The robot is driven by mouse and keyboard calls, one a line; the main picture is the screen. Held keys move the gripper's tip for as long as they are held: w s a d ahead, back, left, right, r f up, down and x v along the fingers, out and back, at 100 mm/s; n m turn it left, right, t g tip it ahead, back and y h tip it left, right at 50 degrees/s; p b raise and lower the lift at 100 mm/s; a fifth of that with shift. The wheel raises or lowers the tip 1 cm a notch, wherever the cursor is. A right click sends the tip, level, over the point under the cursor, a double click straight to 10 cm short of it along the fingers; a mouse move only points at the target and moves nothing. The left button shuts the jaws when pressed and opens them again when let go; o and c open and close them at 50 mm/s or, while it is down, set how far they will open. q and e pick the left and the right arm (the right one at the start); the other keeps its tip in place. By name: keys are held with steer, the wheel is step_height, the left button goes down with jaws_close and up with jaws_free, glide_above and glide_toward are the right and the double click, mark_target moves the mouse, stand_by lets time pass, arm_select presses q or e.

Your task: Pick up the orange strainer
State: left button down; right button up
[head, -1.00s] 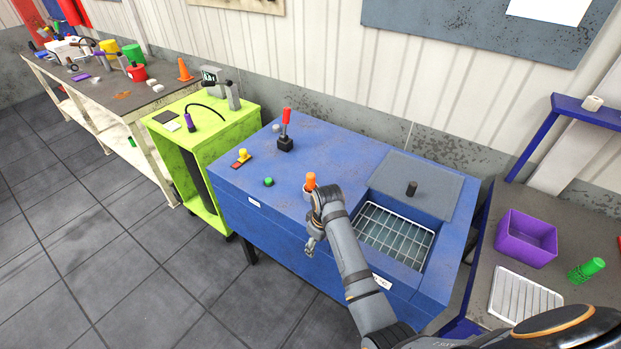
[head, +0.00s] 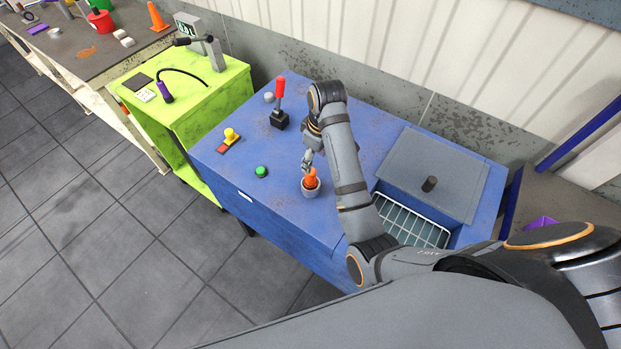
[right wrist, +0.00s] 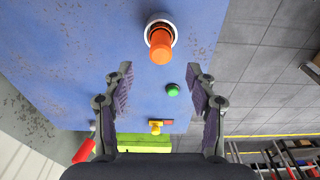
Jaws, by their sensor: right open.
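The orange strainer (head: 311,180) stands upright in a small grey cup (head: 311,190) on the blue cabinet's top. In the right wrist view the orange strainer (right wrist: 161,48) shows beyond the fingertips, roughly in line with the gap between them, with the pale rim of the cup (right wrist: 161,22) around its base. My right gripper (head: 307,158) is just above and behind the strainer in the head view. Its two fingers stand apart and empty in the right wrist view (right wrist: 160,78). My left gripper is out of view.
The blue cabinet (head: 225,165) carries a green button (head: 261,171), a yellow knob (head: 231,134) on a red base, and a red-handled lever (head: 279,100). A wire basket (head: 412,222) sits in its opening at right, beside a grey lid (head: 435,170). A lime cart (head: 200,95) stands left.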

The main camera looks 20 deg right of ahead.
mark_target(314, 169)
step_height(314, 169, down, 3)
steer(key=shift+w+a+r+p, duration=0.1)
steer(key=shift+a+r+p, duration=0.1)
steer(key=shift+p, duration=0.5)
steer(key=shift+w+d+f, duration=0.25)
steer(key=shift+w+f, duration=0.3)
steer(key=shift+f, duration=0.05)
steer(key=shift+s+a+f+p, duration=0.1)
steer(key=shift+a+f+p, duration=0.1)
steer(key=shift+f+p, duration=0.3)
steer(key=shift+s+a+f+p, duration=0.1)
steer(key=shift+a+f+p, duration=0.05)
steer(key=shift+f+p, duration=0.35)
steer(key=f, duration=0.2)
steer(key=shift+a+f, duration=0.2)
steer(key=shift+f, duration=0.15)
steer(key=shift+w+f, duration=0.1)
steer(key=c, duration=0.9)
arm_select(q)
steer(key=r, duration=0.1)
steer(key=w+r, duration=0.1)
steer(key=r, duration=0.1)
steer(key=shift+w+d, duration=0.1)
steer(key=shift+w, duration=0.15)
arm_select(e)
jaws_close()
